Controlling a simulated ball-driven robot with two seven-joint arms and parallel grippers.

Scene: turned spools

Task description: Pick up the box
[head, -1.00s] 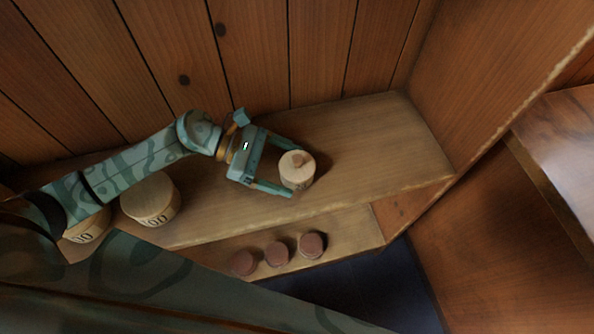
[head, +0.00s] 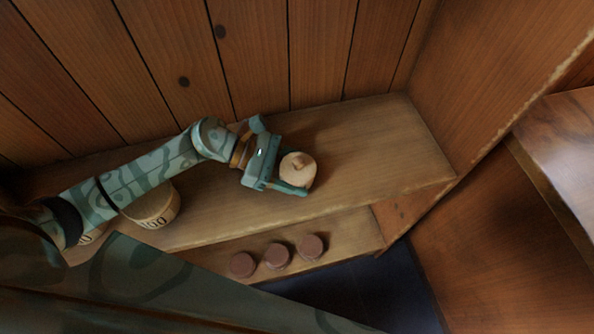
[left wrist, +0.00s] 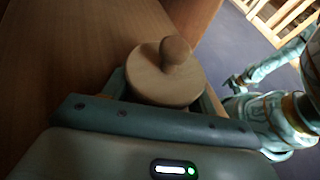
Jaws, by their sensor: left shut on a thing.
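The box is a small round pale wooden one with a knobbed lid (head: 298,168), at the middle of the upper wooden shelf in the head view. My left gripper (head: 293,174) is shut on the box, with its fingers along the sides. The left wrist view shows the box (left wrist: 163,80) between the fingers, knob upwards; its lower part is hidden. I cannot tell whether its base touches the shelf. Part of my other arm shows at the right of the left wrist view, too small and dim to read its gripper (left wrist: 236,84).
Larger round boxes with dark marks, one of them partly showing (head: 154,210), stand on the shelf (head: 385,145) behind my left arm. Three brown discs (head: 277,256) lie on the lower ledge. A plank wall stands behind; the shelf's right part is clear.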

